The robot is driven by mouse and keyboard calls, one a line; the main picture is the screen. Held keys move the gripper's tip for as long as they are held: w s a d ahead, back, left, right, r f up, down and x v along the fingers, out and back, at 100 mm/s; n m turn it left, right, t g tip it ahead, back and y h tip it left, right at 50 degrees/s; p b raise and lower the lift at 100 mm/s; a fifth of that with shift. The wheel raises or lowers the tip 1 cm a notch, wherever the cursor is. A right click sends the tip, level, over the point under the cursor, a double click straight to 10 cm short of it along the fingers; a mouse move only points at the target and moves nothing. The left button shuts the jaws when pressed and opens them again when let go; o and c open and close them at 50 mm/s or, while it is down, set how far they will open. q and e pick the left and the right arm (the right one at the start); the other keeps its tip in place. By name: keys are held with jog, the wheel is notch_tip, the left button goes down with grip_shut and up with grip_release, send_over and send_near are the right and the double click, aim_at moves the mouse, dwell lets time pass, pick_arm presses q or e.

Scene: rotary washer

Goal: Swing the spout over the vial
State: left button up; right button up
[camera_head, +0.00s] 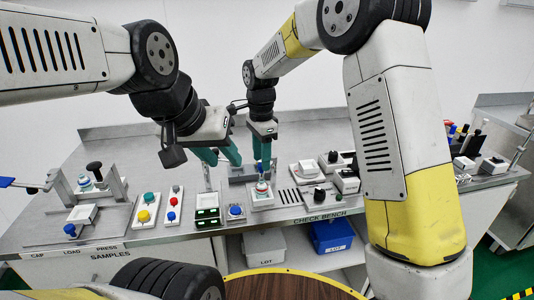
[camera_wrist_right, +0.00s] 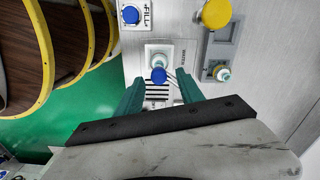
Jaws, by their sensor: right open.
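A small vial-like piece (camera_head: 262,188), white with a red band, stands on a pale square plate (camera_head: 263,202) of the bench. A blue knob (camera_head: 260,172) is just above it. In the right wrist view the blue knob (camera_wrist_right: 158,75) overlaps a white round top (camera_wrist_right: 158,59), in the gap between my fingers. My right gripper (camera_head: 262,168) is open, pointing down over this spot; it also shows in the right wrist view (camera_wrist_right: 160,98). I cannot tell contact. My left gripper (camera_head: 220,160) is open and empty to the left. I cannot clearly make out the spout.
A blue button (camera_head: 236,211) and a green-lit box (camera_head: 207,210) sit left of the vial. Slots (camera_head: 289,197) and a black knob (camera_head: 320,195) are to its right. A yellow round piece (camera_wrist_right: 215,14) stands farther back. A round wooden table (camera_head: 285,288) is in front.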

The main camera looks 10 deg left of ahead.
notch_tip(320, 180, up, 7)
jog(key=shift+f, duration=0.15)
jog(key=shift+d, duration=0.1)
jog(key=s+d+r+n+t+y, duration=0.1)
jog(key=s+d+r+n, duration=0.3)
jog(key=d, duration=0.4)
jog(key=s+d+r+n+t+y, duration=0.1)
jog(key=s+d+r+n+t, duration=0.1)
jog(key=s+d+r, duration=0.4)
jog(key=s+d+f+n+t, duration=0.2)
jog(key=s+d+n, duration=0.4)
jog(key=s+d, duration=0.3)
jog(key=s+t, duration=0.1)
jog(key=s, duration=0.2)
jog(key=shift+s+d+f, duration=0.3)
jog(key=shift+s+d, duration=0.05)
